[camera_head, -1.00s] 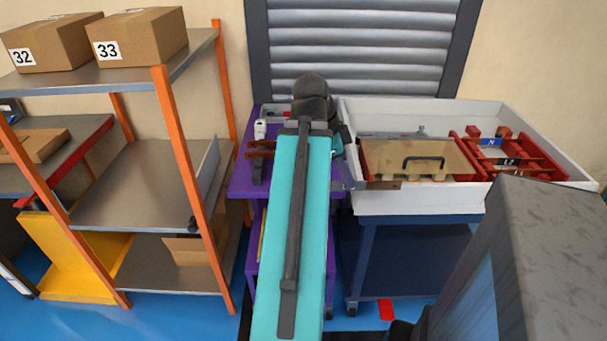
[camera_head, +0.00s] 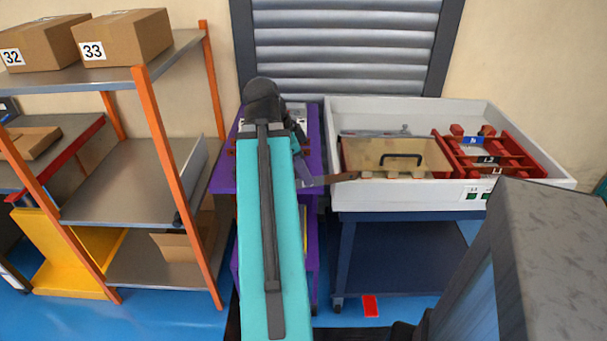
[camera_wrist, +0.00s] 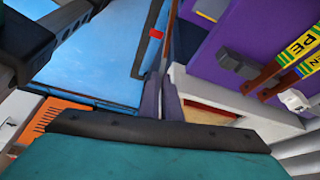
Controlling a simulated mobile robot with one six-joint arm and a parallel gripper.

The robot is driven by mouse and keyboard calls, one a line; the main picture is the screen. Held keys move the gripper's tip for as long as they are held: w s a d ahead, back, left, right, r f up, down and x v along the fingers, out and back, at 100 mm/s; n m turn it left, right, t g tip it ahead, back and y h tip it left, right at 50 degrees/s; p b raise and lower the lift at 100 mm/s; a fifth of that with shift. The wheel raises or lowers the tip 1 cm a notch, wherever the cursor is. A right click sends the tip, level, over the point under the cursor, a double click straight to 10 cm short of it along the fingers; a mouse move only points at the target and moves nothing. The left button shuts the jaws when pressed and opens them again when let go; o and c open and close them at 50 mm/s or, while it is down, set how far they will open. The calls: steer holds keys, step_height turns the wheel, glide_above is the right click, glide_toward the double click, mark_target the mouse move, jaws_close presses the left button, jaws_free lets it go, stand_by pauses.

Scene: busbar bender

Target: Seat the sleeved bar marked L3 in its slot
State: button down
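A bar with a grey sleeve and a bare copper end (camera_head: 345,177) sticks out to the right of my gripper (camera_head: 301,172) in the head view. My gripper is partly hidden behind my arm and appears shut on this bar. The bar's marking cannot be read. The red slotted holder (camera_head: 510,150) sits at the right in the white tray, with a blue N label and dark labels on its crossbars. The bar is left of the holder and apart from it.
A clear cover with a black handle (camera_head: 400,160) lies left of the holder within the white tray (camera_head: 400,197). Bars with PE and N sleeves (camera_wrist: 305,45) lie on the purple cart (camera_wrist: 225,40). An orange-posted shelf (camera_head: 160,125) stands left. A grey block (camera_head: 550,250) fills the lower right.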

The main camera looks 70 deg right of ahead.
steer(key=w+a+n+t+h+p, duration=0.15)
steer(key=w+a+n, duration=0.35)
steer(key=w+a, duration=0.65)
steer(key=w+a+n+t+h+b, duration=0.15)
steer(key=w+a+n, duration=0.4)
steer(key=w, duration=1.15)
steer(key=w+a+n+t+y, duration=0.1)
steer(key=w+a+n, duration=0.5)
steer(key=a, duration=0.4)
steer(key=w+a+n+t+y+p, duration=0.1)
steer(key=w+a+n+t+y, duration=0.1)
steer(key=w+a+n, duration=0.4)
steer(key=w+a+n+t+y, duration=0.2)
steer(key=w+a+n, duration=0.4)
steer(key=a, duration=0.8)
steer(key=shift+a+n+p, duration=0.15)
steer(key=shift+n+p, duration=0.2)
steer(key=shift+p, duration=0.05)
steer(key=shift+s, duration=0.15)
